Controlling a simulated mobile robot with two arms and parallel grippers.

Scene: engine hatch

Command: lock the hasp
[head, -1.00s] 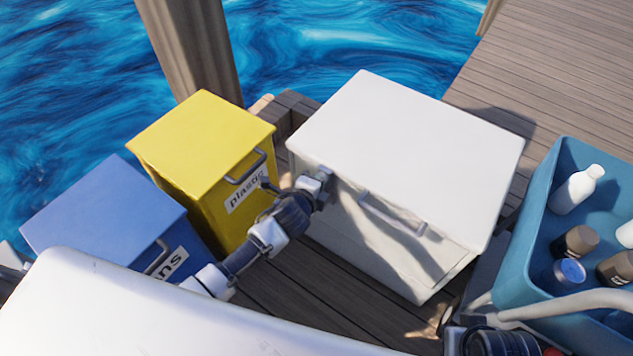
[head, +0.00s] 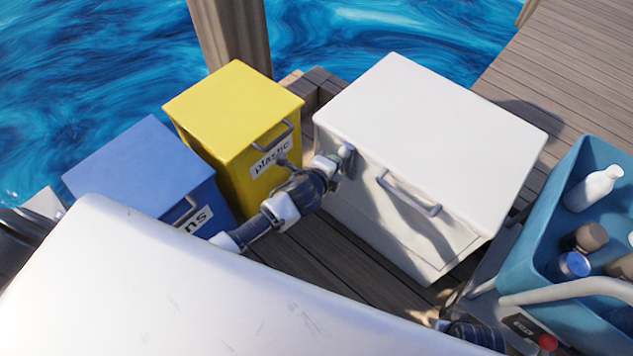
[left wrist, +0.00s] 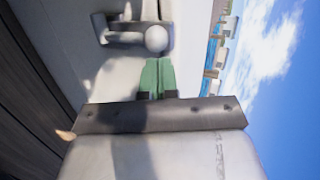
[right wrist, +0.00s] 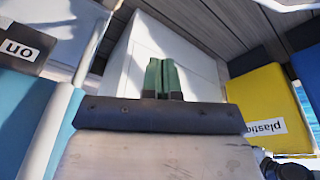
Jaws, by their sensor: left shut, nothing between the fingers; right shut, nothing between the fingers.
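The white box (head: 430,125) stands on the deck with its lid down. A small grey hasp (head: 349,161) is on its front, near the left end and below the lid edge. In the left wrist view the hasp (left wrist: 120,36) shows as a grey bracket with a round knob. My left gripper (head: 337,163) is shut and empty, its green fingertips (left wrist: 157,65) right at the knob; I cannot tell whether they touch. My right gripper (right wrist: 160,62) is shut and empty, with the white box (right wrist: 150,45) ahead of it. Its fingers are not visible in the head view.
The white box has a grey handle (head: 408,195) on its front, right of the hasp. A yellow plastic bin (head: 235,105) and a blue bin (head: 140,165) stand to the left. A blue crate with bottles (head: 535,215) is at the right. Wooden deck (head: 300,245) lies in front.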

